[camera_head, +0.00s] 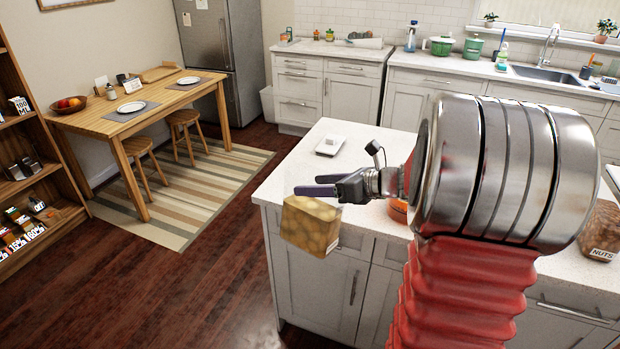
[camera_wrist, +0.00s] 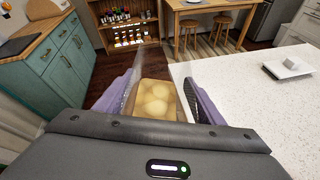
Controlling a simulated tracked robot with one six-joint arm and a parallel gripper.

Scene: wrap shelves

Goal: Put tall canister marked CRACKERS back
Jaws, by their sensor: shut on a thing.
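A clear canister (camera_head: 311,226) with tan, round contents hangs from my gripper (camera_head: 325,190) in the head view. A wooden shelf unit (camera_head: 50,165) with several labelled packs stands at the far left of the head view. It also shows at the top of the wrist view (camera_wrist: 100,10).
The white island (camera_head: 290,172) carries a small scale (camera_head: 330,146), an orange item partly behind my arm, and a NUTS jar (camera_head: 602,232). A dining table (camera_head: 150,110) with stools stands back left on a striped rug (camera_head: 190,190). Dark floor between shelf and island is clear.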

